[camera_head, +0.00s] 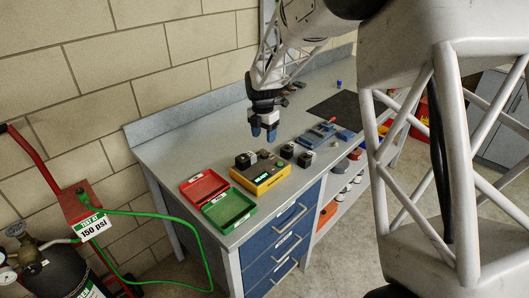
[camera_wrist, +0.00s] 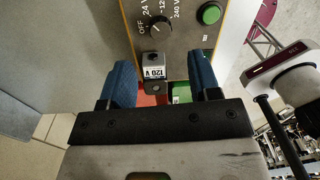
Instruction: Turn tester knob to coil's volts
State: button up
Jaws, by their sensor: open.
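The yellow tester (camera_head: 260,176) stands on the bench. In the wrist view its dark face carries a black knob (camera_wrist: 161,27) ringed by OFF, 24 V, 120 and 240 VAC marks, and a green button (camera_wrist: 209,14). I cannot tell for sure which mark the knob points at. A coil (camera_wrist: 154,72) with a white label reading 120 V, upside down, sits at the tester's edge below the knob. My gripper (camera_head: 264,135) is open and empty above the bench, beyond the tester. In the wrist view its blue fingers (camera_wrist: 160,65) are spread to either side of the coil.
A red tray (camera_head: 204,187) and a green tray (camera_head: 229,209) lie left of the tester. Dark blocks (camera_head: 305,158) stand to its right, with blue items (camera_head: 322,132) behind. A black mat (camera_head: 336,106) lies farther back. The bench's left back area is clear.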

aim_at(265, 153)
jog(key=shift+s+d+f, duration=0.1)
jog(key=shift+d+f, duration=0.05)
jog(key=shift+f, duration=3.65)
jog(key=c, duration=0.9)
jog(key=shift+c, duration=0.2)
jog(key=shift+m, duration=0.3)
jog(key=m, duration=0.9)
